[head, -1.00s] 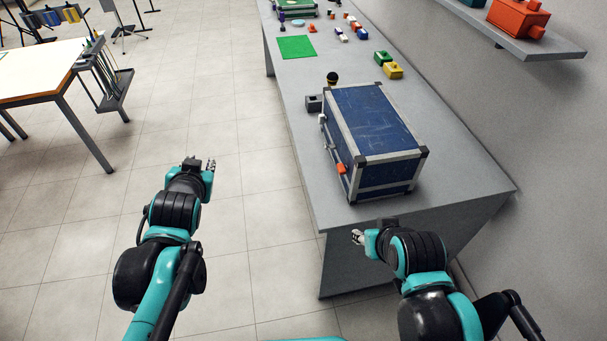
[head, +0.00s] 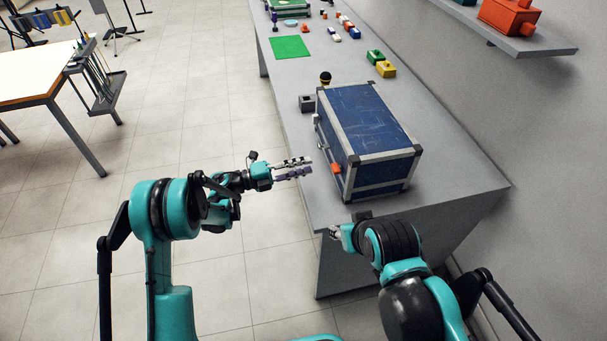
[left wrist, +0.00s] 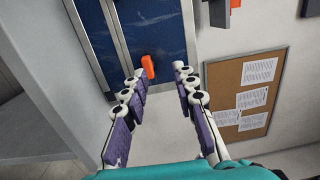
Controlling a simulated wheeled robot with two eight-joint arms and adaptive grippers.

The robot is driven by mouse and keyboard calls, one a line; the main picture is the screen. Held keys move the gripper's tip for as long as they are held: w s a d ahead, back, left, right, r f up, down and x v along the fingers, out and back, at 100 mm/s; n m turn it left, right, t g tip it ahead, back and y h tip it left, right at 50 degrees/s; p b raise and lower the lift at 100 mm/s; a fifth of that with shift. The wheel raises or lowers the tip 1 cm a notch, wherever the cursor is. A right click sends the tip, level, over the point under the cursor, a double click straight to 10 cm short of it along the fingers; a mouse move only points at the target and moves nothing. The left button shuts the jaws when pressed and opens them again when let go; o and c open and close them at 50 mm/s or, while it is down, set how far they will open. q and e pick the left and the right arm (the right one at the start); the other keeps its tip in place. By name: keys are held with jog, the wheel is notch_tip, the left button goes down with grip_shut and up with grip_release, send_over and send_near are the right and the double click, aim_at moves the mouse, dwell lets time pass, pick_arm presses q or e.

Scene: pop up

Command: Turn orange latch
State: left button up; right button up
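The orange latch (head: 336,168) is on the near left side of a blue case (head: 370,118) with grey metal edges, which stands on the grey bench. My left gripper (head: 310,166) points right toward the latch, a short way apart from it, with its fingers spread and empty. In the left wrist view the latch (left wrist: 148,66) is an upright orange piece beyond the open fingertips (left wrist: 158,76), nearer the left finger. My right gripper (head: 333,232) is low by the bench's near edge; its fingers are small and partly hidden.
The grey bench (head: 440,195) holds a small dark block (head: 306,103), a microphone-like item (head: 325,79), and green (head: 375,56) and yellow blocks (head: 386,69) behind the case. A wall shelf (head: 530,45) is at upper right. Open floor lies left of the bench.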

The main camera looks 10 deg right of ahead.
aim_at(336, 169)
pick_arm(q)
jog(key=s+d+f+g, duration=0.1)
jog(key=d+f, duration=0.1)
jog(key=d, duration=0.6)
jog(key=shift+f+m, duration=0.2)
jog(key=shift+m, duration=0.1)
grip_shut()
